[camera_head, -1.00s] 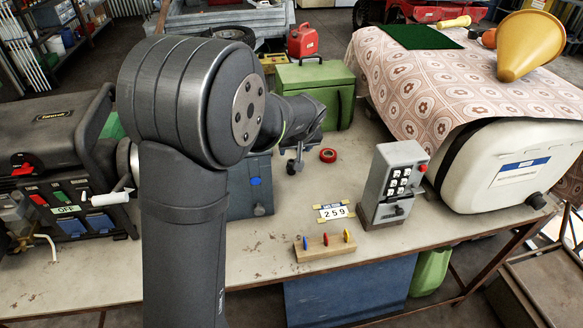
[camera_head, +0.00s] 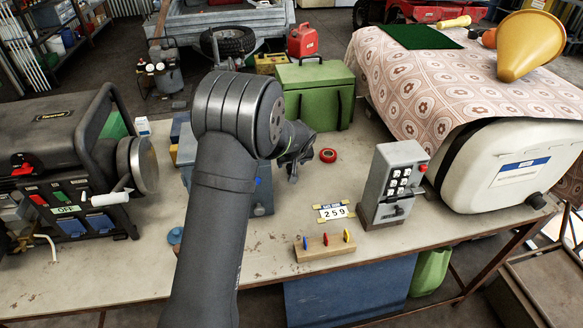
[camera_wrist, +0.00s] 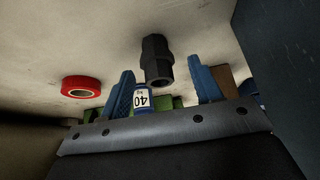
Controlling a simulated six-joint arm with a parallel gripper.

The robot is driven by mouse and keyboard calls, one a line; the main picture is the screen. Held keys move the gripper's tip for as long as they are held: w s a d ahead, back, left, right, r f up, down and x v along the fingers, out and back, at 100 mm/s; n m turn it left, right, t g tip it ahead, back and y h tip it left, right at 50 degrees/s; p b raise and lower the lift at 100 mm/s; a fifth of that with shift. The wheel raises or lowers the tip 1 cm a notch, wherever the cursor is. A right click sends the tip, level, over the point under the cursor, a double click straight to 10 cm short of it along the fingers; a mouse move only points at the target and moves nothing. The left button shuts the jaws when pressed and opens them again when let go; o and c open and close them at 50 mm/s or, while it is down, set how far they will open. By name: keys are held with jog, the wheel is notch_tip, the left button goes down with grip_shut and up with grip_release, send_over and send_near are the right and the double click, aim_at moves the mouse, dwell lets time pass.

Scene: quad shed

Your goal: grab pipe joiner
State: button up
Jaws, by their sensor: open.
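The pipe joiner, a black fitting with a hexagonal middle (camera_wrist: 157,62), shows in the wrist view on the pale bench top. It appears in the picture between and just above my two blue fingertips. My gripper (camera_wrist: 163,92) is open, with one finger on each side and nothing held; I cannot tell how far the joiner is from them. In the head view my gripper (camera_head: 294,168) is over the bench in front of the green box, and I cannot make out the joiner there.
A red ring (camera_head: 328,155) lies right of my gripper; it also shows in the wrist view (camera_wrist: 82,87). The green box (camera_head: 316,92) stands behind, the grey keypad box (camera_head: 392,184) to the right.

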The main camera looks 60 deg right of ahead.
jog(key=shift+x, duration=1.1)
jog(key=c, duration=1)
jog(key=shift+r, duration=0.1)
